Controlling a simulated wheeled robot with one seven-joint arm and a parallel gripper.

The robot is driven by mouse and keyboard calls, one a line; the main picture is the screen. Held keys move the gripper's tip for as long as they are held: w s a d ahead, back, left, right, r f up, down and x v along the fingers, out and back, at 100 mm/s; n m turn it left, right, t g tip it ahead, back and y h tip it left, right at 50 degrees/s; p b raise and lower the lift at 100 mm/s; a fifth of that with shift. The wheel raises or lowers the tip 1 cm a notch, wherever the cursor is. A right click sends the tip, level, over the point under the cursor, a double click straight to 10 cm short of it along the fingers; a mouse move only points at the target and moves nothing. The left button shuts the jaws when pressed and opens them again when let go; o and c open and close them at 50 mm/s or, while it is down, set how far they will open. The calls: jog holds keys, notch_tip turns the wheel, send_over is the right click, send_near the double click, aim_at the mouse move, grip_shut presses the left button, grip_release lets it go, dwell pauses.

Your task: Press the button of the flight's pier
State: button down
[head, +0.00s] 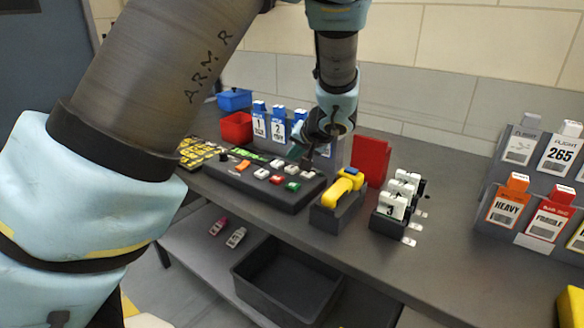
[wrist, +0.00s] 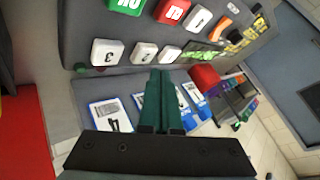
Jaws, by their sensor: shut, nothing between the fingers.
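A dark button panel (head: 225,174) lies on the counter. Its nearer row has orange, white, red (head: 276,180) and green (head: 293,186) buttons. Its farther row has white buttons, among them one at the right end (head: 307,174). In the wrist view, a white button reads 3 (wrist: 107,52), with another white button (wrist: 144,52) and a smaller white one (wrist: 169,53) beside it. My gripper (head: 307,162) is shut and empty at the panel's far edge. Its green fingertips (wrist: 161,74) show just below these white buttons; I cannot tell whether they touch. A flight card (head: 562,154) reads 265.
Blue-topped numbered cards (head: 259,127) stand behind the panel. A red bin (head: 236,128) is at the left. A yellow scanner-like device (head: 343,185) and a red upright block (head: 371,160) stand at the right. An empty dark tray (head: 285,280) is below.

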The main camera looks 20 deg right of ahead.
aim_at(293, 170)
jog(key=shift+r+p, duration=0.95)
jog(key=shift+r, duration=1.3)
